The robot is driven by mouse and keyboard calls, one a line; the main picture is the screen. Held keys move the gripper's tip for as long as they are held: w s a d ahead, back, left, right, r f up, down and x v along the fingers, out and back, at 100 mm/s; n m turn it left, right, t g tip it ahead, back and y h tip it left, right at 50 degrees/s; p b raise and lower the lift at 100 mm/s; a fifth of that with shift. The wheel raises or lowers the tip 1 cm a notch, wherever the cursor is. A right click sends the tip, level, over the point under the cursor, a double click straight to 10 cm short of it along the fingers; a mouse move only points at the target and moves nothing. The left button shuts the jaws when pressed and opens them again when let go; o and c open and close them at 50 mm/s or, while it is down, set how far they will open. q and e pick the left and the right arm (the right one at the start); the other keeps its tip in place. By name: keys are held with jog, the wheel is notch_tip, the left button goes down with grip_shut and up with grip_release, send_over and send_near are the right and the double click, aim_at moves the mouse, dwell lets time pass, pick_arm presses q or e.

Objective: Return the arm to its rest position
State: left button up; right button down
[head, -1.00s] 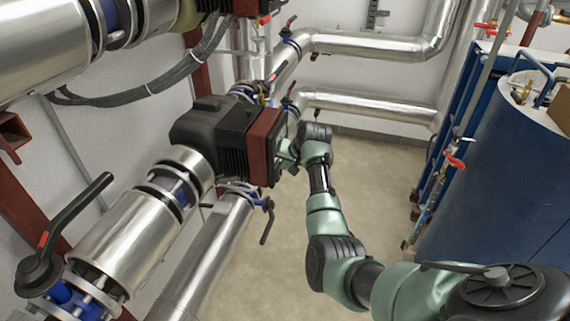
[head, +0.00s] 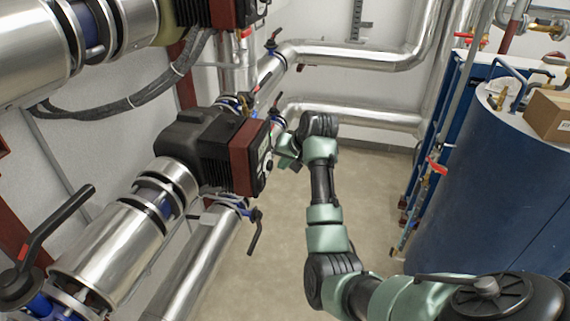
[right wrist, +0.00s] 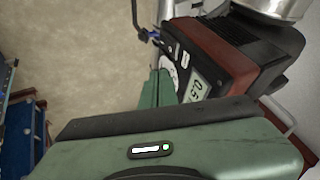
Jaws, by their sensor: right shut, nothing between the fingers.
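My right arm reaches up from the lower right in the head view. Its gripper (head: 287,158) is beside the red front of a black pump unit (head: 243,158), a small gap from its control face. In the right wrist view the green fingers (right wrist: 157,88) are shut together with nothing between them. They overlap the view of the pump's face, close to a round white dial (right wrist: 171,73) and a display (right wrist: 196,88) that reads about "0.5". My left gripper is not in view.
Silver pipes with black-handled valves (head: 40,245) run along the left. A second pump (head: 228,12) is at the top. A blue tank (head: 490,190) with a cardboard box (head: 550,117) on it stands at the right. Bare floor (head: 370,190) lies between.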

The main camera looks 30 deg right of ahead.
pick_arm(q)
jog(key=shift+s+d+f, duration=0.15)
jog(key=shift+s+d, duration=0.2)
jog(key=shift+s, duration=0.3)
pick_arm(e)
jog(key=shift+s+r, duration=0.3)
jog(key=shift+r, duration=0.2)
